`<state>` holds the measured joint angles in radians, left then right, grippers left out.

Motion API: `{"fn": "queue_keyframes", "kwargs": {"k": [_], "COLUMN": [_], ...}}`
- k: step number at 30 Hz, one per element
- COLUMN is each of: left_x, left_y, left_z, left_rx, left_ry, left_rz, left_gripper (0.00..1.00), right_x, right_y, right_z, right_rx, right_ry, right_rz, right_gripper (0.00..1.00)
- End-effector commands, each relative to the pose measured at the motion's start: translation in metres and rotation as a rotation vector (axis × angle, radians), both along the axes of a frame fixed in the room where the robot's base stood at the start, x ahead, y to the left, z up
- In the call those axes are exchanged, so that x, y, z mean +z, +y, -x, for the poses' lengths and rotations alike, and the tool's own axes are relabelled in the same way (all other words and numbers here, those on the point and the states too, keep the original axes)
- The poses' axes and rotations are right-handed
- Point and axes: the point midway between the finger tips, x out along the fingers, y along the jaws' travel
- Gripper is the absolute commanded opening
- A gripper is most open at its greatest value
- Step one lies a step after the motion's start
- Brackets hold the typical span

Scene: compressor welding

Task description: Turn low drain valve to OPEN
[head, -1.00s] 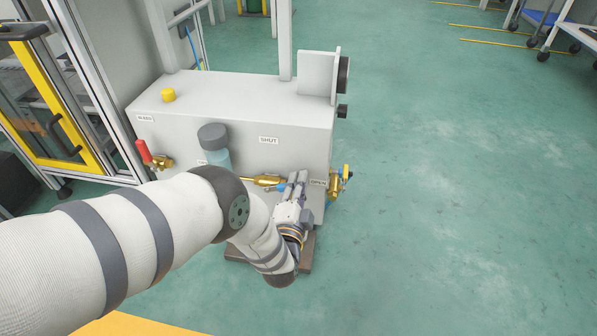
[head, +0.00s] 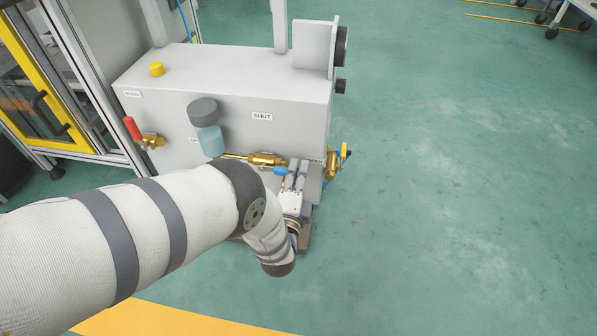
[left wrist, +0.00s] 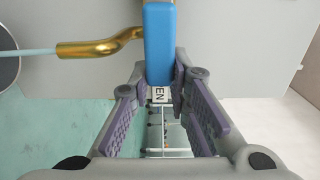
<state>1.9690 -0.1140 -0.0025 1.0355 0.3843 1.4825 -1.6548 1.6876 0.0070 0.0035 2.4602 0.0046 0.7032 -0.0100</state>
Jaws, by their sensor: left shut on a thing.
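The low drain valve is a brass valve (head: 265,159) low on the front of the grey box, with a blue lever handle (head: 280,171). In the left wrist view the blue handle (left wrist: 158,45) points down between my fingertips. My left gripper (head: 293,172) is shut on the handle's lower end, one finger on each side. A white label (left wrist: 160,94), showing only "EN", is partly hidden behind the handle and fingers. A "SHUT" label (head: 262,117) is on the box face above the valve. My right gripper is out of view.
The grey box (head: 225,80) carries a red-handled valve (head: 132,128) at left and a yellow-handled brass valve (head: 335,160) just right of my gripper. A capped pale-blue bottle (head: 211,140) is left of the valve. Open green floor (head: 450,200) lies right.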

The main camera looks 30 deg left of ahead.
Motion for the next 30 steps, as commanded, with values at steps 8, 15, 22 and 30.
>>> {"fn": "queue_keyframes", "kwargs": {"k": [8, 15, 22, 30], "left_x": [-0.003, -0.002, -0.002, -0.002], "left_y": [0.003, 0.002, -0.003, -0.022], "left_z": [0.003, 0.002, 0.014, 0.083], "left_rx": [0.008, 0.004, 0.003, 0.003], "left_ry": [0.008, 0.004, 0.006, 0.008], "left_rz": [0.000, 0.000, 0.000, 0.000], "left_gripper": [0.24, 0.38, 0.38, 0.38], "right_x": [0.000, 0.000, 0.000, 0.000], "right_y": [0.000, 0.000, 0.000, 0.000], "right_z": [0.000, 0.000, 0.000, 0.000], "right_rx": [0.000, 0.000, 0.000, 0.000], "right_ry": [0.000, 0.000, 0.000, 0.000], "right_rz": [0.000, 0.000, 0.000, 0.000], "right_gripper": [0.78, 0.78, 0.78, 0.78]}}
